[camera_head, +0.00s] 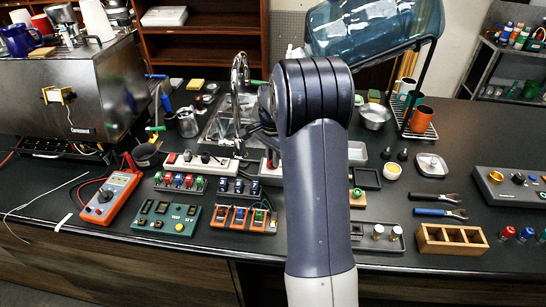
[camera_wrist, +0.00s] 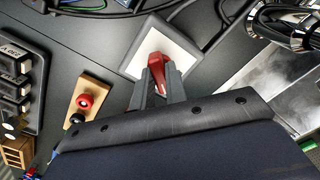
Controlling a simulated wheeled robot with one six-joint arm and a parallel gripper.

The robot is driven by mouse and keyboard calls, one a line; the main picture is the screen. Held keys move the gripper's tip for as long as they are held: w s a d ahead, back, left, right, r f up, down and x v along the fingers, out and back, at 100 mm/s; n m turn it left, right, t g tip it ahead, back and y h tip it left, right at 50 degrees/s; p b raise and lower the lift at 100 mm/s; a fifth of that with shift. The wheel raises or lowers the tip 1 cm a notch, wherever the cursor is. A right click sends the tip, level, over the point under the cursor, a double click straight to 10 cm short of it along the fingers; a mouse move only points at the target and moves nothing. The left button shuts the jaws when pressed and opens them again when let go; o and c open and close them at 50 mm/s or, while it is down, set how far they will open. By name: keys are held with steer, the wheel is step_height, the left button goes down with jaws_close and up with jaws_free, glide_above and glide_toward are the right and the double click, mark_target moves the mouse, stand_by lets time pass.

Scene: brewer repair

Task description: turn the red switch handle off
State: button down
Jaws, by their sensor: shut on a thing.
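The red switch handle (camera_wrist: 157,62) stands on a square white plate (camera_wrist: 181,40) in the upper middle of the wrist view. My gripper (camera_wrist: 160,76) is shut on the handle, with one grey finger on each side. The fingers cover part of the handle's sides.
In the wrist view a wooden block with a red and a black knob (camera_wrist: 84,101) lies left of the plate, and dark cables run behind it. In the camera_head view a multimeter (camera_head: 110,196), a steel brewer (camera_head: 70,88) and a wooden box (camera_head: 452,249) crowd the dark counter.

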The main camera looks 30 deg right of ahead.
steer(key=shift+n, duration=0.4)
steer(key=n, duration=0.3)
steer(key=shift+n, duration=2)
steer(key=c, duration=1.4)
jaws_free()
steer(key=shift+c, duration=0.2)
step_height(320, 180, up, 11)
steer(key=b, duration=0.1)
steer(key=shift+b, duration=0.3)
